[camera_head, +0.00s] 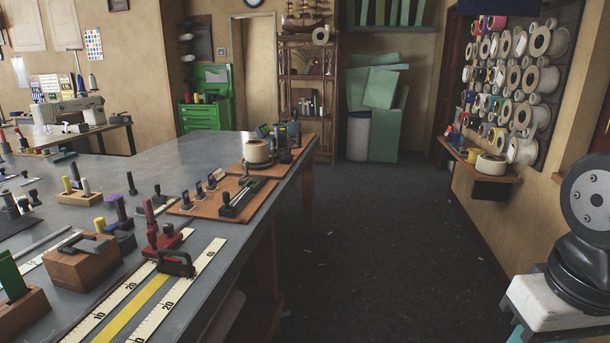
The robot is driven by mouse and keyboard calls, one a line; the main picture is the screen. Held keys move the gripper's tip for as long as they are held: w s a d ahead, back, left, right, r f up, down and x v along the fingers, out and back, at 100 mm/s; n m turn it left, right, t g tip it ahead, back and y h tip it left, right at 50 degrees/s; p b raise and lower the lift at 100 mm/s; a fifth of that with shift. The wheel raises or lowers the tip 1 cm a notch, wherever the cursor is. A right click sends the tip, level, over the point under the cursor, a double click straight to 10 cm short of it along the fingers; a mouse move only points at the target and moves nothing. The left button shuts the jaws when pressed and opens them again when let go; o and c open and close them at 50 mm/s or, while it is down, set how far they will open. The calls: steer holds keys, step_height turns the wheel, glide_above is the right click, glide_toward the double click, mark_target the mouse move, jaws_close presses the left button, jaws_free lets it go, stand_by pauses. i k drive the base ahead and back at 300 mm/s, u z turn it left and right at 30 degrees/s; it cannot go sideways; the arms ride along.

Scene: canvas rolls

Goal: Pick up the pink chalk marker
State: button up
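I cannot make out a clearly pink chalk marker in the head view. A small wooden block (76,199) on the long grey table at the left holds short upright sticks. One is a yellow stick (67,185), and a pale stick (86,187) stands beside it; its exact colour is too small to tell. My gripper is not in view; only part of my arm shows at the right edge, well apart from the table.
The grey table (190,158) is crowded with a red clamp tool (160,236), a wooden block with a grey handle (82,260), long rulers (190,280) and wooden tool trays (222,197). The dark floor (370,230) right of the table is open. A shelf (481,164) juts from the right wall.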

mark_target(152, 224)
steer(key=k, duration=0.5)
steer(key=u, duration=0.5)
steer(key=i, duration=0.4)
steer(key=z, duration=0.75)
steer(key=i, duration=1.6)
steer(key=u, duration=0.05)
